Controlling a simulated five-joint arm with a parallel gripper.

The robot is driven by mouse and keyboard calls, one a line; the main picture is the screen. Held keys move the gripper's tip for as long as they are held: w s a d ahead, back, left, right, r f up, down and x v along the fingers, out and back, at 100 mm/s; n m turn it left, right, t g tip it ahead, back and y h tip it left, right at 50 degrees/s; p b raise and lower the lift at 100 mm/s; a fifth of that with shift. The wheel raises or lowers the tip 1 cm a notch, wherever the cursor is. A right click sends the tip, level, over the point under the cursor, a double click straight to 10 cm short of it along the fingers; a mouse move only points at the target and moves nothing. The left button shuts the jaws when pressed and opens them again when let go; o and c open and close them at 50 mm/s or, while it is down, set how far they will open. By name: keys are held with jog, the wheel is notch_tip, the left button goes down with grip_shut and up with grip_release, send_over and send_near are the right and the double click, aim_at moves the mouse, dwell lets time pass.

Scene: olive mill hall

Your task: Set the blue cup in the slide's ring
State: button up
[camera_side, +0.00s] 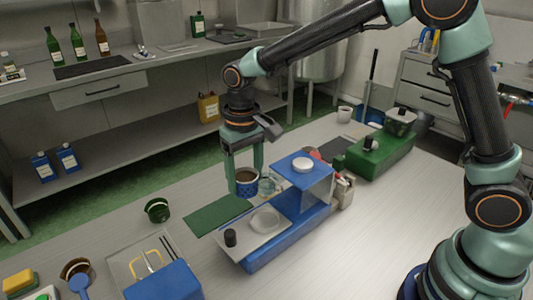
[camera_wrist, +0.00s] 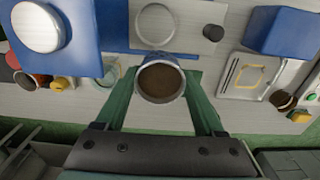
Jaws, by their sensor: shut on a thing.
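My gripper (camera_side: 244,168) is shut on the blue cup (camera_side: 247,188), with one green finger on each side. In the wrist view the blue cup (camera_wrist: 160,97) appears upright, a pale rim around brown contents, between my fingertips (camera_wrist: 160,80). The slide is a flat grey plate (camera_side: 249,239) on a blue base, with a black knob (camera_side: 230,238). Its pale ring (camera_side: 265,220) is empty; it also shows in the wrist view (camera_wrist: 155,24), just beyond the cup. The cup is outside the ring, behind the slide. I cannot tell whether the cup's bottom touches the table.
A clear glass (camera_side: 268,185) stands close beside the cup. A blue housing (camera_side: 303,176) with a white round top rises at the slide's far end. A green mat (camera_side: 218,214) lies left of the slide.

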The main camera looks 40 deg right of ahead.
jog(key=shift+s+d+f, duration=0.2)
jog(key=shift+s+f, duration=0.3)
jog(key=shift+s, duration=0.35)
jog(key=shift+s+d+f, duration=0.2)
jog(key=shift+s+f, duration=0.25)
jog(key=shift+s, duration=0.35)
jog(key=shift+s+d+f, duration=0.2)
jog(key=shift+s+f, duration=0.3)
jog(key=shift+s, duration=0.35)
jog(key=shift+f, duration=0.6)
jog(key=shift+f, duration=0.55)
jog(key=shift+f, duration=0.45)
jog(key=o, duration=1)
